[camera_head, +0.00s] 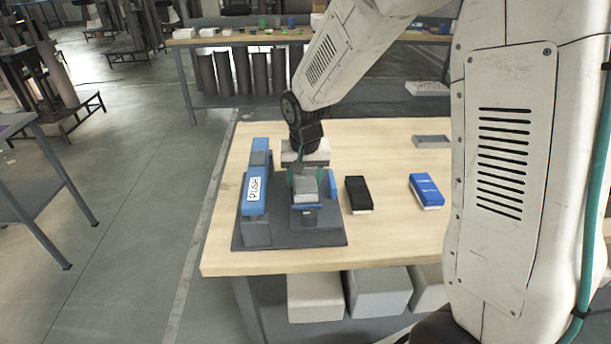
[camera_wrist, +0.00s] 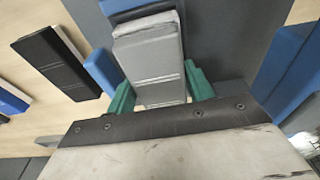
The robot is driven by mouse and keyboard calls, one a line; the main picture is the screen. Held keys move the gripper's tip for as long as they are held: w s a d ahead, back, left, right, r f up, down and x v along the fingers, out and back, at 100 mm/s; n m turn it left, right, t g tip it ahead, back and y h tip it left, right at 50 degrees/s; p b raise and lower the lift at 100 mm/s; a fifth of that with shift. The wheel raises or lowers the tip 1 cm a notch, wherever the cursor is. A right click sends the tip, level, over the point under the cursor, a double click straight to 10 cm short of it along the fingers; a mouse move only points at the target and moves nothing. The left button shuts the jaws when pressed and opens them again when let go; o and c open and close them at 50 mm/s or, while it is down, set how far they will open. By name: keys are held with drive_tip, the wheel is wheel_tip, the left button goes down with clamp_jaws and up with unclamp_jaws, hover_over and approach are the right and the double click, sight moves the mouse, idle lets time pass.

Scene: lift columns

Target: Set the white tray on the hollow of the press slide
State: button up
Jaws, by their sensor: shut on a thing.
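The white tray, looking pale grey, shows in the head view (camera_head: 305,186) and in the wrist view (camera_wrist: 150,55). My gripper (camera_wrist: 160,92) is shut on it, with one green finger at each side. The tray is at the press slide (camera_head: 309,224), over or in its blue-edged hollow (camera_head: 306,207). Blue edges also show beside and beyond the tray in the wrist view. The tray's underside is hidden, so I cannot tell whether it touches the hollow. The press (camera_head: 257,190) has a blue part labelled PUSH, left of the slide.
A black tray (camera_head: 358,195) and a blue tray (camera_head: 426,190) lie on the wooden table (camera_head: 380,250) to the right of the press. A grey frame (camera_head: 431,141) lies farther back. Bins (camera_head: 315,296) stand below the table. Open wood lies around the loose trays.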

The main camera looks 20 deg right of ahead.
drive_tip(key=shift+f, duration=0.25)
idle(0.5)
drive_tip(key=o, duration=1.4)
drive_tip(key=shift+r, duration=3.5)
drive_tip(key=shift+n+g, duration=0.8)
drive_tip(key=shift+g, duration=0.1)
drive_tip(key=s, duration=0.5)
drive_tip(key=shift+d+f, duration=0.2)
drive_tip(key=shift+d, duration=0.05)
drive_tip(key=s+d+r, duration=0.1)
drive_tip(key=s+r, duration=0.2)
drive_tip(key=s, duration=0.5)
drive_tip(key=s+d+r+n+t, duration=0.1)
drive_tip(key=s+r, duration=0.3)
drive_tip(key=s, duration=0.4)
drive_tip(key=s+d+r+n, duration=0.1)
drive_tip(key=s+r, duration=0.2)
drive_tip(key=s, duration=0.5)
drive_tip(key=shift+s+r+y, duration=0.25)
drive_tip(key=shift+s+y, duration=0.05)
drive_tip(key=shift+s, duration=0.1)
